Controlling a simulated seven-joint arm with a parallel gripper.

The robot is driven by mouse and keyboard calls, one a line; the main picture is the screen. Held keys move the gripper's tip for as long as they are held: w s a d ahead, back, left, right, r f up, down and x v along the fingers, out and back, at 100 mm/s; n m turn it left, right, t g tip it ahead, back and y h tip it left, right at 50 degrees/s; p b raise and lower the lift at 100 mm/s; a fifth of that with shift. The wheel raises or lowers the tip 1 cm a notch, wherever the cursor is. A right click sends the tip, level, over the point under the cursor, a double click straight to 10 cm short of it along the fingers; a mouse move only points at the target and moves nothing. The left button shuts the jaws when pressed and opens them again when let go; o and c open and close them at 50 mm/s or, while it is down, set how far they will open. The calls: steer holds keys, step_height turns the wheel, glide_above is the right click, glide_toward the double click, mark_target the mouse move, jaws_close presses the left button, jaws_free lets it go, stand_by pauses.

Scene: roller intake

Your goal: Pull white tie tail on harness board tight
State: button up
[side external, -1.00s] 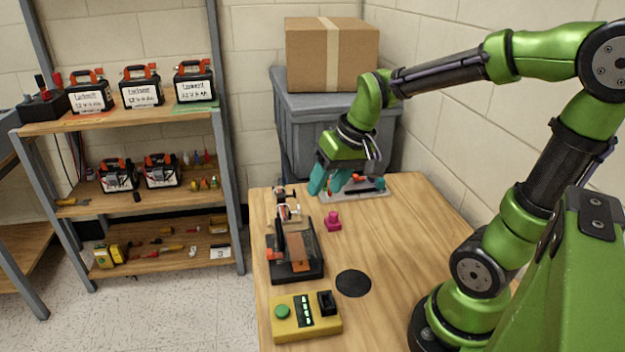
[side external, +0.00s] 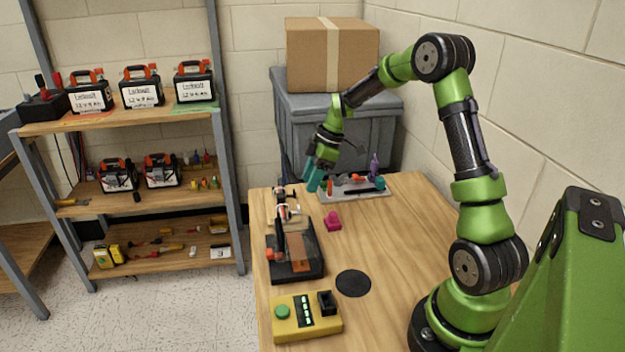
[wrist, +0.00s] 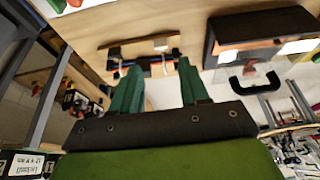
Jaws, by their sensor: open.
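The harness board seems to be the dark fixture (side external: 294,262) at the left edge of the table, with an orange-brown panel. Small white and red parts (side external: 283,212) show at its far end; I cannot tell which of them is the white tie tail. My gripper (side external: 318,182) is open and empty, its teal fingers pointing down, above the table's far left corner, beyond the fixture. In the wrist view the two teal fingers (wrist: 159,76) stand apart. Small dark, white and red parts show beyond them, too small to name. No contact with the tie is visible.
A grey tray (side external: 352,195) with small tools lies close right of my gripper. A magenta knob-like piece (side external: 333,221), a black disc (side external: 353,283) and a yellow box with a green button (side external: 306,316) are on the table (side external: 410,235). The table's right side is clear.

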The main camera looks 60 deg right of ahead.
steer(key=shift+x, duration=4.15)
steer(key=shift+c, duration=0.3)
jaws_close()
